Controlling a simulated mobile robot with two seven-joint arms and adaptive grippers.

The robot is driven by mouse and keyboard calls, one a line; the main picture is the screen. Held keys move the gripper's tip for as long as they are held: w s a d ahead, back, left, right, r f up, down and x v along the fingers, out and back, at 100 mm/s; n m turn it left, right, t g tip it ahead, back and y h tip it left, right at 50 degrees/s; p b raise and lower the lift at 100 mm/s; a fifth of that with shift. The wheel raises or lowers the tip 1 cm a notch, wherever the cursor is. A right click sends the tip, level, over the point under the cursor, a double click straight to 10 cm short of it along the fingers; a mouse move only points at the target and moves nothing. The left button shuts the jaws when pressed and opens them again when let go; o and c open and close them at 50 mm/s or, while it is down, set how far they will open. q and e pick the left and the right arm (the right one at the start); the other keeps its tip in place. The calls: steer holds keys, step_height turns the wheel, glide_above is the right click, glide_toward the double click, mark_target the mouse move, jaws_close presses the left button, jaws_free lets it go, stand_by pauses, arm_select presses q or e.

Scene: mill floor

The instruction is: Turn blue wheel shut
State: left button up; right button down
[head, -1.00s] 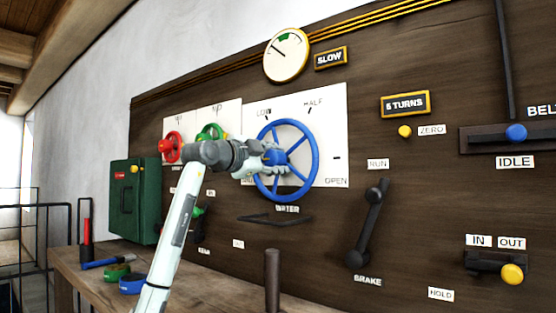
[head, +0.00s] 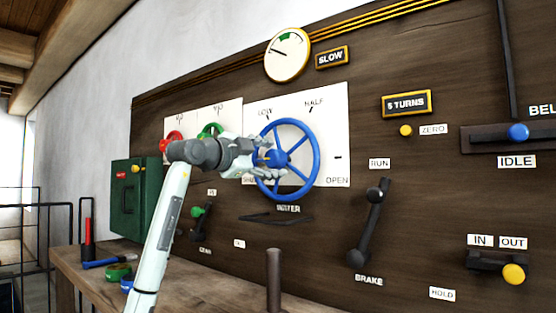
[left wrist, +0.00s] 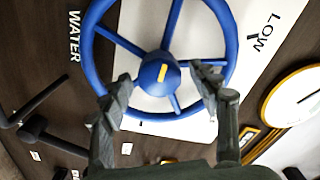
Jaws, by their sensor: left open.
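The blue wheel (head: 314,160) is mounted upright on the dark panel, over a white plate marked LOW, HALF and OPEN. Its label reads WATER. My left gripper (head: 266,158) is at the left part of the wheel, in front of it, and partly covers the rim and hub. In the left wrist view the blue wheel (left wrist: 232,40) fills the upper middle, with a yellow mark on its hub. There my left gripper (left wrist: 160,80) is open, its fingers on either side of the hub and nothing held between them. I cannot tell whether a finger touches a spoke. My right gripper is not in view.
A red wheel (head: 172,140) and a green wheel (head: 210,130) sit left of the blue one, partly behind my arm. A round gauge (head: 287,55) is above. The brake lever (head: 370,225) stands to the right. A wooden bench (head: 215,292) runs below.

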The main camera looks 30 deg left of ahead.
arm_select(q)
steer(key=s, duration=0.8)
steer(key=shift+s+a, duration=0.3)
steer(key=shift+s, duration=0.1)
steer(key=shift+f, duration=0.1)
